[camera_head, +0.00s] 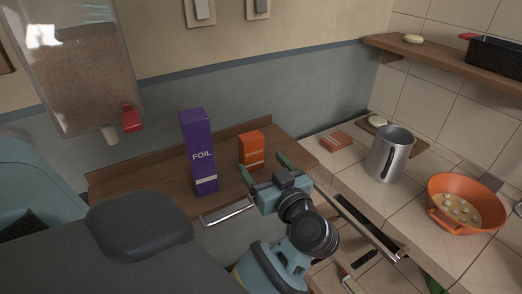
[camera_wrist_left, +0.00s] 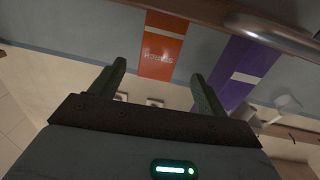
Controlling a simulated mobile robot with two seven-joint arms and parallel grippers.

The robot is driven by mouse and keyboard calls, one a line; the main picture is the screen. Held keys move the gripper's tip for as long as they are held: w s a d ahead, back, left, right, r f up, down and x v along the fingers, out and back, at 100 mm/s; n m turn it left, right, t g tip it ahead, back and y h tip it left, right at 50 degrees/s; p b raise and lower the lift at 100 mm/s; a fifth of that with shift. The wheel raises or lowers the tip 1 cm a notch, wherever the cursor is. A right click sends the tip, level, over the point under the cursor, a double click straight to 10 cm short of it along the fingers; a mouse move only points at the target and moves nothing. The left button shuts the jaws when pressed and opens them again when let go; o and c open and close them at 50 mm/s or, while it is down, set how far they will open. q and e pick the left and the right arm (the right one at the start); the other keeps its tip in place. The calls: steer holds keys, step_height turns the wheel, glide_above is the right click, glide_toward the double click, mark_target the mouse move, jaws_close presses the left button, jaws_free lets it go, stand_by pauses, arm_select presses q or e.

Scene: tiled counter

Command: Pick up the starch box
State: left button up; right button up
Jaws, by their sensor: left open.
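The starch box is the small orange box (camera_head: 252,147) with a white band, upright on the wooden shelf (camera_head: 142,187) against the blue-grey wall. My left gripper (camera_head: 263,167) is open in front of it, its fingers pointing toward the box. In the left wrist view the orange box (camera_wrist_left: 164,46) appears upside down, beyond and between the two open fingers (camera_wrist_left: 158,72). The gap between the fingers looks empty. The gripper hides part of the box's lower area in the head view. My right gripper is not in view.
A tall purple foil box (camera_head: 199,135) stands just left of the orange box. A metal rail (camera_head: 227,211) runs along the shelf front. On the tiled counter at right are a metal pitcher (camera_head: 391,155) and an orange colander (camera_head: 466,190). A dispenser (camera_head: 80,70) hangs upper left.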

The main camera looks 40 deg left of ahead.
mark_target(254, 153)
arm_select(q)
steer(key=shift+a, duration=0.35)
steer(key=shift+x, duration=0.85)
steer(key=shift+w+a, duration=0.25)
steer(key=shift+a, duration=0.15)
steer(key=x, duration=0.3)
steer(key=shift+w+a+f, duration=0.2)
steer(key=shift+w+a, duration=0.2)
steer(key=shift+a, duration=0.25)
steer(key=c, duration=1.1)
steer(key=shift+r, duration=0.1)
